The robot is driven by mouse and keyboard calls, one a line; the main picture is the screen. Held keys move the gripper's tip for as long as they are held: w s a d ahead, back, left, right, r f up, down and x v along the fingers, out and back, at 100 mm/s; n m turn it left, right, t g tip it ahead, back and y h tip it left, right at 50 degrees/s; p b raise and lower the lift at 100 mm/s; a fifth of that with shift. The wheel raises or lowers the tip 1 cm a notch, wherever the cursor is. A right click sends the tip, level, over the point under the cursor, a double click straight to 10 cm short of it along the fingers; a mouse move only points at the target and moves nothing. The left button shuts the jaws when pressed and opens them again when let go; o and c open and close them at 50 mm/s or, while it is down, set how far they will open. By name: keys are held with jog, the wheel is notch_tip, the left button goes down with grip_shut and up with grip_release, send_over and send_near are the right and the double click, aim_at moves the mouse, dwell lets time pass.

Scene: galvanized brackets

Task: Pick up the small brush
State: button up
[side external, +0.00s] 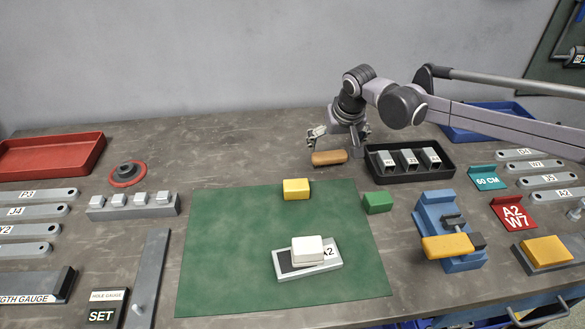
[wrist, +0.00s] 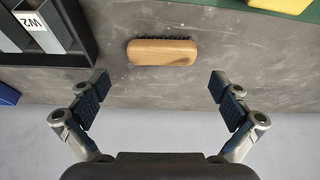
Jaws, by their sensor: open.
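The small brush (side external: 329,157) has a tan wooden back and lies on the grey workbench behind the green mat. In the wrist view the brush (wrist: 162,52) lies lengthwise across the picture, with dark bristles along its upper edge. My gripper (wrist: 158,88) is open and empty. Its fingers stand wide apart, to the left and right of the brush and lower in the picture, not touching it. In the side external view my gripper (side external: 338,140) is close behind the brush and partly hidden by my own wrist.
A black tray (side external: 380,200) with several grey blocks stands just right of the brush. Bare bench lies left of the brush.

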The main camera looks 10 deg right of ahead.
aim_at(330, 156)
jog(key=shift+s+x, duration=0.1)
jog(key=shift+x, duration=1.35)
jog(key=shift+s+x, duration=0.15)
jog(key=shift+x, duration=1.3)
jog(key=shift+a+f, duration=0.1)
jog(key=shift+a, duration=0.05)
jog(key=shift+c, duration=0.3)
jog(key=c, duration=0.8)
